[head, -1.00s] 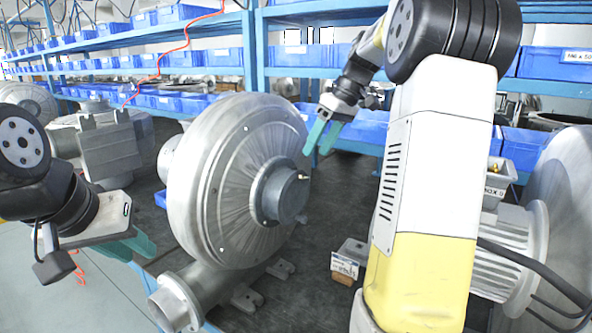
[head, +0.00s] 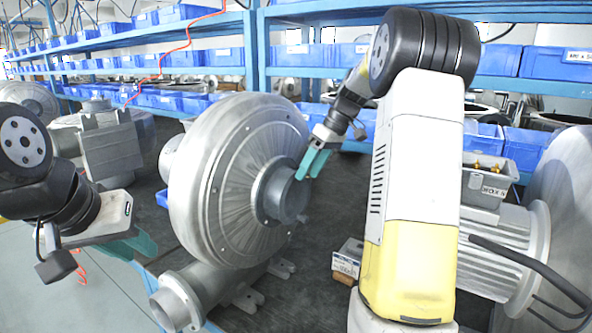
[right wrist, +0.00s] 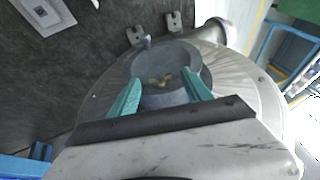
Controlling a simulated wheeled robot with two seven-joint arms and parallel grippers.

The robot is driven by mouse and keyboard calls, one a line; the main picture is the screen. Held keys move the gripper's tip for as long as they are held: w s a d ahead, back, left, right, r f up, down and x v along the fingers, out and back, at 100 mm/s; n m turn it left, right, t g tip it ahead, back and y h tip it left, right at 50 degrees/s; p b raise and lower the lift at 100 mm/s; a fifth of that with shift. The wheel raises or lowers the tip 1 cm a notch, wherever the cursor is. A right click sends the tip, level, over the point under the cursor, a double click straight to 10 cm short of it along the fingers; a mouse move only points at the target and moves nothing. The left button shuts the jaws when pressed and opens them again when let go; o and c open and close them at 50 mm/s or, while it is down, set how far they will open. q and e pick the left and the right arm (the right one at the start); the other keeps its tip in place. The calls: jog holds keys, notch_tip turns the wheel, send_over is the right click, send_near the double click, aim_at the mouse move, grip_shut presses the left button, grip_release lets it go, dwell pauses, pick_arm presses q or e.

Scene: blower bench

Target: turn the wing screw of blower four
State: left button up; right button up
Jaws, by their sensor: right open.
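The grey blower (head: 235,180) stands on the dark bench in the middle of the head view, with its round hub (head: 285,195) facing right. The brass wing screw (right wrist: 161,80) shows inside the hub's round collar in the right wrist view. In the head view it is hidden behind my right gripper. My right gripper (head: 309,172) is open at the hub, its teal fingers on either side of the wing screw in the wrist view. Contact with the screw cannot be told. My left gripper (head: 138,246) hangs at the lower left, away from the blower; its opening is unclear.
A small labelled box (head: 346,262) lies on the bench (head: 300,300) right of the middle blower. Blue shelves (head: 400,62) with blue bins run behind.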

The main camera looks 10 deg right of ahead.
jog(key=shift+c, duration=0.5)
grip_shut()
jog(key=shift+w, duration=0.1)
jog(key=y, duration=0.1)
jog(key=g, duration=0.1)
jog(key=g+y, duration=0.1)
jog(key=shift+w+d+f+m+y, duration=0.2)
jog(key=shift+d+f+m+y, duration=0.1)
jog(key=shift+d+m, duration=0.1)
jog(key=shift+w+d+f+m+g+y, duration=0.1)
jog(key=shift+m+g+y, duration=0.05)
jog(key=shift+g+y, duration=0.4)
jog(key=shift+w+f+m+g+y, duration=0.1)
jog(key=shift+m+g+y, duration=0.05)
jog(key=shift+g+y, duration=0.4)
jog(key=shift+y, duration=0.3)
